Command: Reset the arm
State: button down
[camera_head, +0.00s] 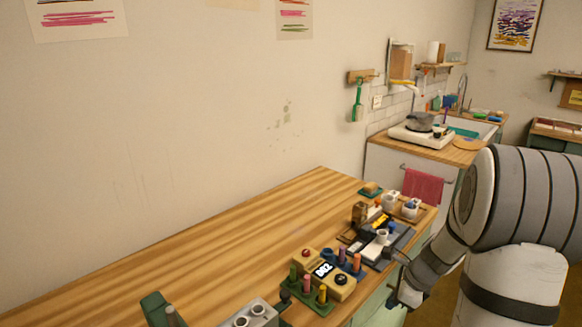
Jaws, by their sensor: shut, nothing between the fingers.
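My arm (500,210) comes in from the right side of the picture and bends down to the left. My gripper (393,302) is small and dark at the lower end of the arm, just off the right front edge of the wooden table (220,240). It is shut and holds nothing. Its fingers are small in this view and hard to make out.
Near the gripper, the table holds a yellow device with a display (323,269), a green rack of coloured pegs (308,295), a dark grey tray (395,243) and white cups (411,208). A grey block with holes (248,318) stands at the front. The table's left part is clear.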

jog(key=s+a+r+n+h, duration=0.1)
jog(key=s+a+r+n, duration=0.5)
jog(key=s+n, duration=0.3)
jog(key=s+a+r+n+h, duration=0.2)
jog(key=s+a+r+n, duration=0.5)
jog(key=n, duration=0.7)
jog(key=s, duration=0.2)
jog(key=shift+s+a+r+n, duration=0.25)
jog(key=shift+s+r+n, duration=0.05)
jog(key=shift+r, duration=0.1)
